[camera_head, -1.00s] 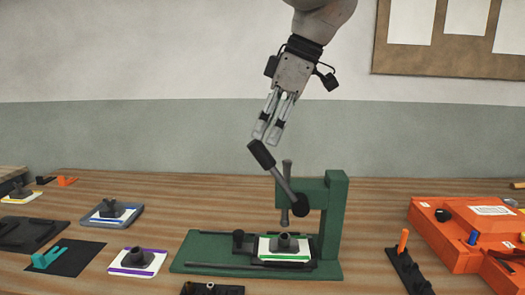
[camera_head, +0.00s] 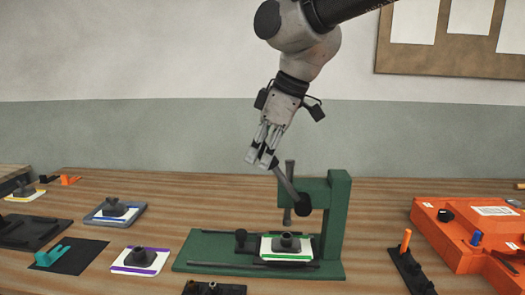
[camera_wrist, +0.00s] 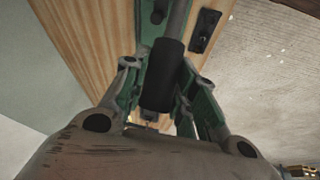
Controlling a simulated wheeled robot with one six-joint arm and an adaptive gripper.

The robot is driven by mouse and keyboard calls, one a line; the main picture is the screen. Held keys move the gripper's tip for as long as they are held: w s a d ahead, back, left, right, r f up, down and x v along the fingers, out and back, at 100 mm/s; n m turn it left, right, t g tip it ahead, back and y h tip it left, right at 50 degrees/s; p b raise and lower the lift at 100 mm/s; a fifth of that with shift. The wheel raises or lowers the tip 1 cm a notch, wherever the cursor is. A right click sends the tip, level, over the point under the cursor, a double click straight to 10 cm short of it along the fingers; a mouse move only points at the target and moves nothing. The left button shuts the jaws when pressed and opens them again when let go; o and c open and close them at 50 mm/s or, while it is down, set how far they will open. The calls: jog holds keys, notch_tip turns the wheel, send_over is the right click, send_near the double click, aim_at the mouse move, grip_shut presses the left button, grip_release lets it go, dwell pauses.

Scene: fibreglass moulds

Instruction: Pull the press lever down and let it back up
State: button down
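The green press (camera_head: 338,220) stands on the table with its lever (camera_head: 286,187) slanting up and left from a dark pivot knob. The lever's black grip is hidden behind my fingers in the head view. My gripper (camera_head: 261,159) is at the lever's upper end, pointing down. In the wrist view the black grip (camera_wrist: 162,78) lies between my two fingers, one on each side. The fingers look open around it with little room; firm contact cannot be made out. The upright ram (camera_head: 288,190) is above a white and green plate with a dark part (camera_head: 287,243) on the press base.
An orange case (camera_head: 465,238) and a black strip with an orange peg (camera_head: 407,265) are at right. At left are a purple-striped plate (camera_head: 140,259), a blue tray (camera_head: 113,212) and a teal piece on a dark sheet (camera_head: 85,259).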

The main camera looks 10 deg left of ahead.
jog(key=shift+a+f+h, duration=0.4)
jog(key=shift+a+f, duration=0.05)
jog(key=shift+a, duration=0.2)
jog(key=a+f+h, duration=0.2)
jog(key=f+h, duration=0.3)
jog(key=f, duration=0.1)
jog(key=a+f+n+h, duration=0.1)
jog(key=a+f+h, duration=0.2)
jog(key=f+h, duration=0.2)
jog(key=shift+s+a+f+t, duration=0.25)
jog(key=shift+a+f+t, duration=0.05)
jog(key=shift+f, duration=0.55)
jog(key=shift+f, duration=0.1)
